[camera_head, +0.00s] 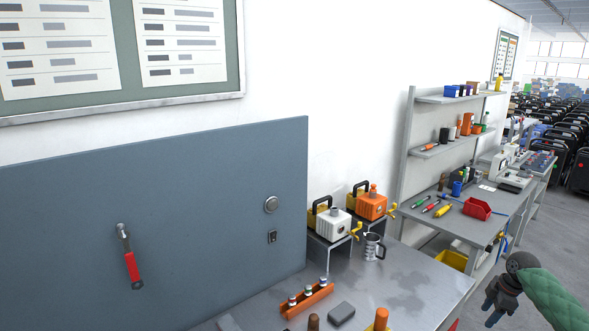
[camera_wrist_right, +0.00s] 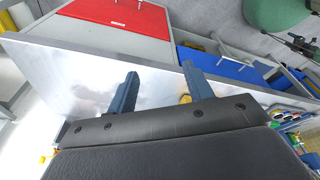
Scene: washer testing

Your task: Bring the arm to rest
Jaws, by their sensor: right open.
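My right gripper (camera_head: 492,313) is at the lower right of the head view, on the end of my arm with its green quilted cover (camera_head: 555,298). It hangs just right of the metal workbench (camera_head: 425,284), with nothing seen in it. In the right wrist view the two blue-grey fingers of the gripper (camera_wrist_right: 160,88) stand apart with a bare gap between them. The shiny bench top (camera_wrist_right: 80,80) shows behind the fingers. My left gripper is in neither view.
A blue-grey panel (camera_head: 190,210) stands behind. A second bench with a red bin (camera_head: 477,209) lies beyond. Grey floor is open at right.

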